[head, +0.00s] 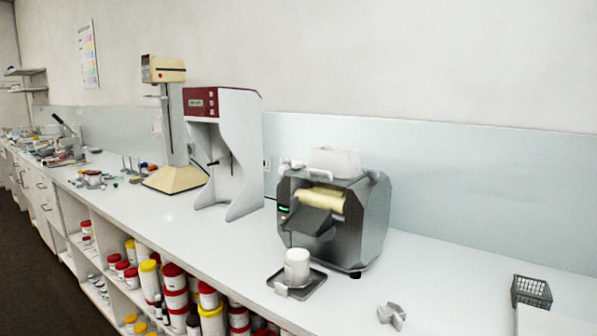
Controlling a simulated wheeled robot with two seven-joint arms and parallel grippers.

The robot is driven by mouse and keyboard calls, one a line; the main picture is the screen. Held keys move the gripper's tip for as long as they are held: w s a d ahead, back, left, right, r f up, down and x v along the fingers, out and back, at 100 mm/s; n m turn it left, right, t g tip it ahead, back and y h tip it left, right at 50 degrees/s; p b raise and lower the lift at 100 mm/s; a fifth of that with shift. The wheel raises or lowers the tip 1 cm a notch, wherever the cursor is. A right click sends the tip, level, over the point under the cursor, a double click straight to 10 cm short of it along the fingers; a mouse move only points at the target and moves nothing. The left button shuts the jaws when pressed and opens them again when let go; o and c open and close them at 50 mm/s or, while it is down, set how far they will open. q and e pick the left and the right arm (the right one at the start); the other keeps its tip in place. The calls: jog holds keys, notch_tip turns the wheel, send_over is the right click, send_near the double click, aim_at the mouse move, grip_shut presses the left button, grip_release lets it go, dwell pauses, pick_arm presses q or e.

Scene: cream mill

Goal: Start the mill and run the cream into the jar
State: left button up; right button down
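The mill (366,225) is a grey machine on the white counter, right of centre. It has a pale cream-coloured roller (322,198) across its front and a white block-like part (335,162) on top. A small green-lit panel (283,208) shows at its front left. A dark sloping apron (308,220) juts out below the roller. The white jar (297,265) stands upright on a small dark tray (312,286) in front of the mill, below the apron. I cannot see into the jar or tell whether the roller turns. Neither gripper shows.
A pale grey notched piece (392,316) lies on the counter right of the tray. A dark wire basket (531,291) stands at far right. Tubs (174,283) fill shelves below.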

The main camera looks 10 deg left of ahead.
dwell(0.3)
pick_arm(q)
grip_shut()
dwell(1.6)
